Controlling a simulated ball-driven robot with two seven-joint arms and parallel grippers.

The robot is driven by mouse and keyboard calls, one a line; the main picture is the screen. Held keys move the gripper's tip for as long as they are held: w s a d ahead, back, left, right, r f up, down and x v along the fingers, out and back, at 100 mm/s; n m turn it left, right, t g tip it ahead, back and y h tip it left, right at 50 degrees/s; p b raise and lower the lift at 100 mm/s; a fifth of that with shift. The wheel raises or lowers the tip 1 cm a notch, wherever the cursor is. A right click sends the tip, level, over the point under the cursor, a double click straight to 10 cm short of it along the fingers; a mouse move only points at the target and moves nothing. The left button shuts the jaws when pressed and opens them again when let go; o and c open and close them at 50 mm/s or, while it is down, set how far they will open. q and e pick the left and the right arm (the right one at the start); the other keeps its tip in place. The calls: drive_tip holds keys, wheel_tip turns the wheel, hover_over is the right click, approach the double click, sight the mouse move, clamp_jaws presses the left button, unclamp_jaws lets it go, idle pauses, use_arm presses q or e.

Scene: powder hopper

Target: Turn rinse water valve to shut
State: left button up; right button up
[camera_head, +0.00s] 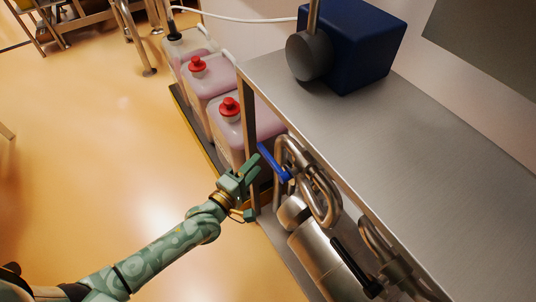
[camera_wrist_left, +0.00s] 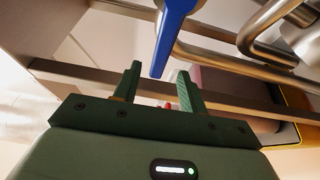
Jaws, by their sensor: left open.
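The valve has a blue lever handle (camera_head: 272,160) on steel piping beside the bench's front edge. In the head view it slants down to the right from its free end. In the left wrist view the blue handle (camera_wrist_left: 172,35) comes down from the top edge, and its tip appears between my fingertips. My left gripper (camera_head: 254,170) is open, close to the handle on its left side. The left gripper's two fingers (camera_wrist_left: 158,80) also show in the left wrist view, spread apart. I cannot tell whether they touch the handle. My right gripper is not in view.
A steel bench (camera_head: 420,150) carries a dark blue motor box (camera_head: 350,45). Several pinkish canisters (camera_head: 207,85), some with red caps, stand in a row left of the bench. Bent steel pipes (camera_head: 325,195) and a steel cylinder (camera_head: 318,255) lie right of the valve. Open floor (camera_head: 90,150) is at left.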

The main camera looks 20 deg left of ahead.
sight(264, 157)
use_arm(q)
drive_tip(key=b+x, duration=0.1)
drive_tip(key=x, duration=0.4)
drive_tip(key=shift+f, duration=0.2)
drive_tip(key=shift+w+d+r+b, duration=0.15)
drive_tip(key=shift+w+b, duration=0.25)
drive_tip(key=shift+w, duration=0.15)
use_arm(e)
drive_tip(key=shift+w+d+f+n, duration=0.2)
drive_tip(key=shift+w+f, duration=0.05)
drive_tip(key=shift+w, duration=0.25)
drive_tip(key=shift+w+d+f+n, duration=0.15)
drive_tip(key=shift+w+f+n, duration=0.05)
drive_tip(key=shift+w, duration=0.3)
use_arm(q)
clamp_jaws()
